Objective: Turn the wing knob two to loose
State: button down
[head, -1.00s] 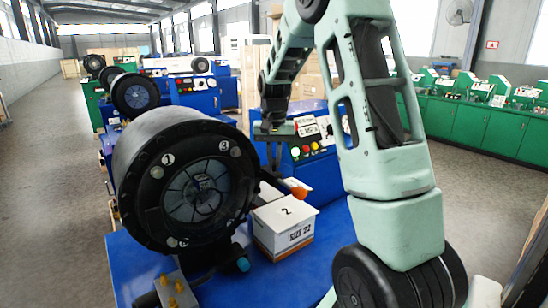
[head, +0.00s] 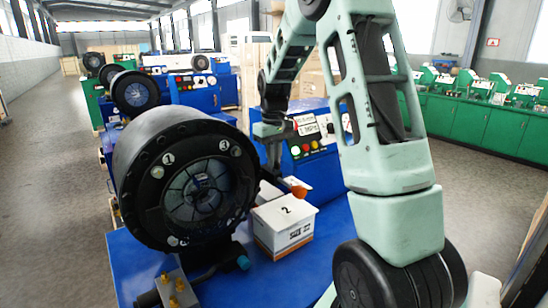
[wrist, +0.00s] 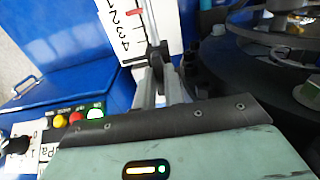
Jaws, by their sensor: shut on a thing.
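My gripper (wrist: 157,66) is shut on a small dark piece, the wing knob (wrist: 156,49), in the wrist view. The knob stands in front of a white scale plate (wrist: 131,34) with black numbers and a red mark. The fingers hide most of the knob, and I cannot read its number or how far it is turned. In the head view my gripper (head: 273,157) points down just right of the large black crimper head (head: 130,190). The knob cannot be made out there.
A white box (head: 284,232) marked 2 stands on the blue bench (head: 318,262), with an orange thing (head: 299,192) behind it. Coloured buttons (wrist: 76,117) are left of my gripper in the wrist view. Dark round machine parts (wrist: 245,60) are close on its right.

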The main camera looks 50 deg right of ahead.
dwell(0.4)
jog(key=c, duration=1.5)
grip_release()
notch_tip(320, 180, up, 18)
jog(key=b, duration=0.2)
jog(key=shift+f+b, duration=0.25)
jog(key=shift+b, duration=0.05)
